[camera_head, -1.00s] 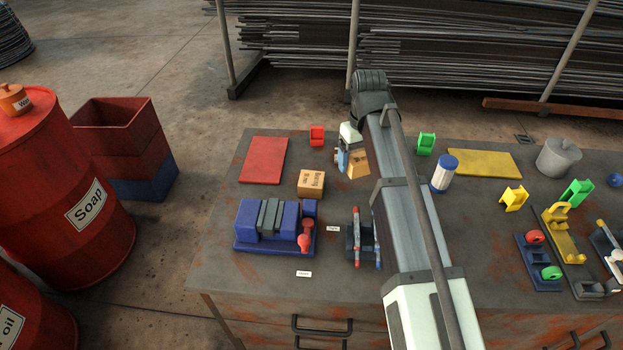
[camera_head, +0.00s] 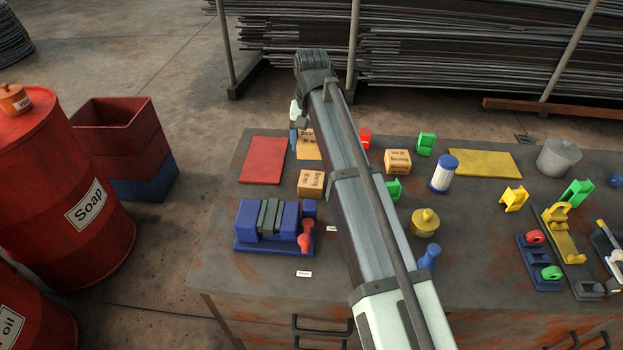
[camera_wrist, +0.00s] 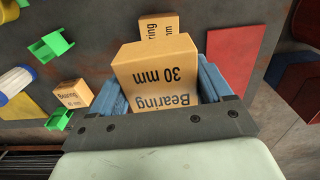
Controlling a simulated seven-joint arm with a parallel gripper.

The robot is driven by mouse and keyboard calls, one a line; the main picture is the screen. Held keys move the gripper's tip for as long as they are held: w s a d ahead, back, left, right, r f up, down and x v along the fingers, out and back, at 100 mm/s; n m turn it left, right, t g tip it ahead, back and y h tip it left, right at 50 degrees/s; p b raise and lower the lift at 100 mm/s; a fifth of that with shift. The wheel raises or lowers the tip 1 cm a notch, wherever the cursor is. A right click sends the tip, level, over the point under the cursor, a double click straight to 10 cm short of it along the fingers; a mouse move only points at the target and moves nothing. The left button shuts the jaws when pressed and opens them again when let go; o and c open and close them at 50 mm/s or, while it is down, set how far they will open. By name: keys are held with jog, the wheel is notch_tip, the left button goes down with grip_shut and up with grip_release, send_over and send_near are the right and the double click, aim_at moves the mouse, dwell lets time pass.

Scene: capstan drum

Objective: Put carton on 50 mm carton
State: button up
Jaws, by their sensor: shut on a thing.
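My gripper (camera_wrist: 163,88) is shut on a tan carton (camera_wrist: 158,75) marked "Bearing 30 mm", with a blue finger on each side. In the head view the held carton (camera_head: 308,146) shows beside a blue finger, partly behind my arm. A second tan carton (camera_head: 311,183) stands on the bench nearer the camera, behind the blue vise. It also shows just beyond the held one in the wrist view (camera_wrist: 158,27); its size number is hidden there. A third carton (camera_head: 397,162) stands right of my arm and shows smaller in the wrist view (camera_wrist: 73,93). I cannot read its size surely.
A blue vise (camera_head: 270,222) with a red handle stands at the bench's front left. A red mat (camera_head: 263,160) lies left of the cartons. A green part (camera_head: 426,143), a white jar with blue lid (camera_head: 444,172) and a yellow pot (camera_head: 425,222) stand to the right.

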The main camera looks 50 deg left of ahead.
aim_at(312, 179)
jog(key=shift+f, duration=5)
jog(key=shift+f, duration=0.1)
jog(key=o, duration=1)
jog(key=shift+o, duration=0.2)
notch_tip(312, 179, up, 12)
jog(key=shift+r, duration=0.1)
